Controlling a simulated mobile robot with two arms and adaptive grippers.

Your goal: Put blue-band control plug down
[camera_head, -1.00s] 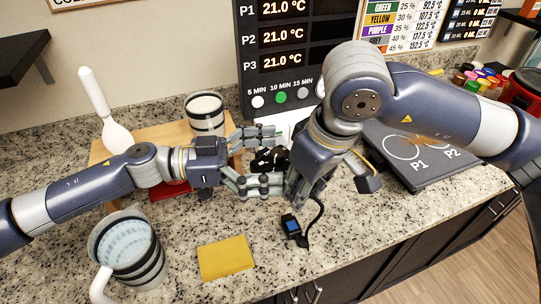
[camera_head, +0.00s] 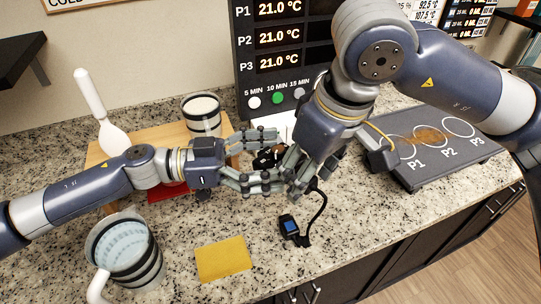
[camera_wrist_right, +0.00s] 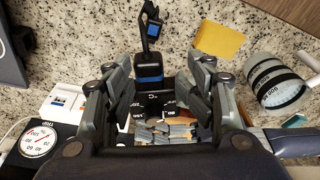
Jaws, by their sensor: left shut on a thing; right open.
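The blue-band control plug shows in the right wrist view as a black body with a blue band (camera_wrist_right: 149,81) and a marked dial below it. In the head view only a dark part (camera_head: 266,159) shows between fingers. My left gripper (camera_head: 276,160) is shut on it above the counter; its grey fingers also show in the right wrist view (camera_wrist_right: 168,132). My right gripper (camera_head: 297,172) is open. In its wrist view (camera_wrist_right: 150,76) its fingers stand on both sides of the plug, and I cannot tell whether they touch it.
A yellow cloth (camera_head: 223,259) and striped jug (camera_head: 126,256) are in front. A wooden board (camera_head: 172,134), striped cup (camera_head: 203,117) and hot plate (camera_head: 425,165) stand behind. The front right counter is clear.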

